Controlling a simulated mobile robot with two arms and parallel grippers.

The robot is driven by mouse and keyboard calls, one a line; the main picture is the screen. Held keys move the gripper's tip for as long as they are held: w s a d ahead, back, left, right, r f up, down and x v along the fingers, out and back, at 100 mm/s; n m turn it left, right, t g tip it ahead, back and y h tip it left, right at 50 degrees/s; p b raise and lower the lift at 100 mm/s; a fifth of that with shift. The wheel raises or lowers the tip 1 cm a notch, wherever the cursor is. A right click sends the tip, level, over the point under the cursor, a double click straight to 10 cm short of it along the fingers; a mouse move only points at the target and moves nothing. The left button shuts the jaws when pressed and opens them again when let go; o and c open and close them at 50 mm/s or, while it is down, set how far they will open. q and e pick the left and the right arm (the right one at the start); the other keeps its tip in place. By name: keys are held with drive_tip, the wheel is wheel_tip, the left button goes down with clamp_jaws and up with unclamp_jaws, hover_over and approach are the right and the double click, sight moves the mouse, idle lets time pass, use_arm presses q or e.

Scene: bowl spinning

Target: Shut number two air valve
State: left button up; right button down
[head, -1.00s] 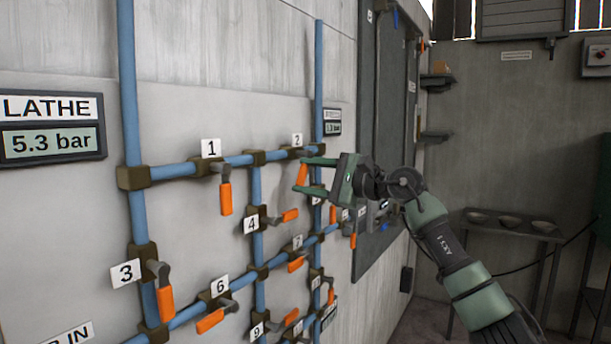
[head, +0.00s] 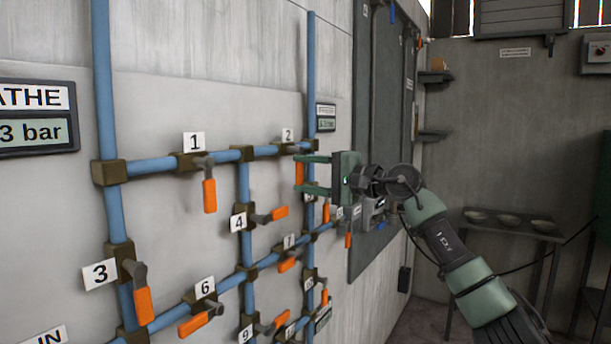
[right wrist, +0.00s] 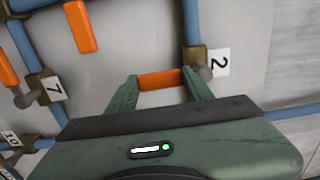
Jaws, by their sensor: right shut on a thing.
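The number two air valve (head: 289,149) sits on the top blue pipe, under the "2" label (head: 288,135), near the right end of the panel. Its orange handle (head: 299,174) hangs straight down, across the horizontal pipe. My right gripper (head: 300,173) is shut on this handle, one finger above the other in the head view. In the right wrist view the orange handle (right wrist: 160,80) lies between the two green fingers, next to the "2" label (right wrist: 219,62). My left gripper is not in view.
Valve 1 (head: 192,160) has its orange handle hanging down to the left. Valves 4 (head: 248,220) and 7 (head: 284,250) sit below. Dark gauge displays (head: 325,117) are on the wall. A small table with bowls (head: 510,222) stands at the right, with free room before it.

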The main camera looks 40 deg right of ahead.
drive_tip(key=shift+f, duration=0.15)
drive_tip(key=c, duration=0.6)
unclamp_jaws()
drive_tip(key=shift+s+d, duration=0.1)
drive_tip(key=shift+s+d+b, duration=0.1)
drive_tip(key=shift+s+b, duration=0.2)
drive_tip(key=b+v, duration=0.2)
drive_tip(key=v, duration=0.5)
drive_tip(key=shift+b, duration=0.3)
